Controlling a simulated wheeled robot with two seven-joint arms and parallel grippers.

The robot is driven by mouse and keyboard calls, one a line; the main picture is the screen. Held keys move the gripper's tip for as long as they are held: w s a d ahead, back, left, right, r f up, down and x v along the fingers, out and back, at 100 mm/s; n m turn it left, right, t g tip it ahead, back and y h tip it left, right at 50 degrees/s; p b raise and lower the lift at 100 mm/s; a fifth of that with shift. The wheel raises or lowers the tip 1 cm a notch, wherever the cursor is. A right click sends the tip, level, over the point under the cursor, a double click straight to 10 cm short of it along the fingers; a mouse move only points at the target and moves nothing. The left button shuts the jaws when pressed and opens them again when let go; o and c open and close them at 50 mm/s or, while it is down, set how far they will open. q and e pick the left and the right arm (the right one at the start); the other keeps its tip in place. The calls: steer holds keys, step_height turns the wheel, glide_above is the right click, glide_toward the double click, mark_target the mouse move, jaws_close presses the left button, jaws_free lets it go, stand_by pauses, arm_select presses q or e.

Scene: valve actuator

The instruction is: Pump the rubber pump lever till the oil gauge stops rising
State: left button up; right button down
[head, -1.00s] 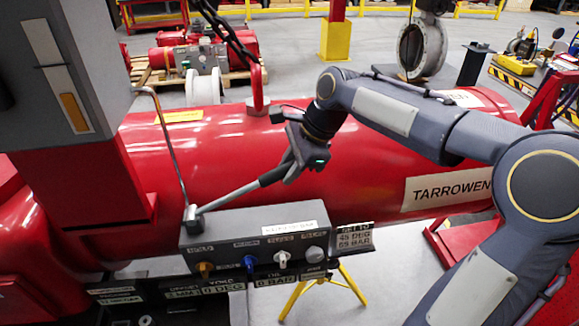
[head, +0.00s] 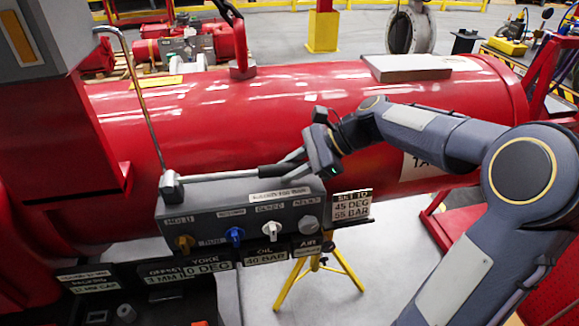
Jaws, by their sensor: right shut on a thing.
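The pump lever (head: 225,174) is a grey rod with a dark rubber grip. It runs from a pivot at the left end of the grey control box (head: 230,208) and lies low, almost level, just above the box top. My right gripper (head: 296,160) is shut on the lever's grip end. The oil gauge (head: 266,257) is a label on the panel below the box and reads 40 BAR. My left gripper is not in view.
A sign (head: 352,205) beside the box reads 45 DEG, 55 BAR. The box front has yellow, blue, white and grey knobs. A large red cylinder (head: 250,110) lies behind. A yellow tripod (head: 317,265) stands below. A thin bent pipe (head: 138,95) rises at the left.

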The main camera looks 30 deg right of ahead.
steer(key=c, duration=1.2)
jaws_free()
steer(key=shift+d+r, duration=0.1)
steer(key=v, duration=0.7)
steer(key=shift+s+d+r, duration=0.15)
steer(key=shift+d, duration=0.05)
steer(key=s+a+f+n+h, duration=0.2)
steer(key=s+a+f+n, duration=0.1)
steer(key=s+n, duration=0.3)
steer(key=s+a+f+n+h, duration=0.1)
steer(key=s+a+f+n, duration=0.2)
steer(key=s+n, duration=0.3)
steer(key=s+a+f+n+h, duration=0.2)
steer(key=s+a+f+n, duration=0.1)
steer(key=s+f+n, duration=0.2)
steer(key=shift+s+a+f+n+t+h, duration=0.15)
steer(key=shift+s+n+t, duration=0.1)
steer(key=shift+s, duration=0.45)
steer(key=shift+s+a+f+n+t+h, duration=0.15)
steer(key=shift+s+n, duration=0.1)
steer(key=shift+s, duration=0.45)
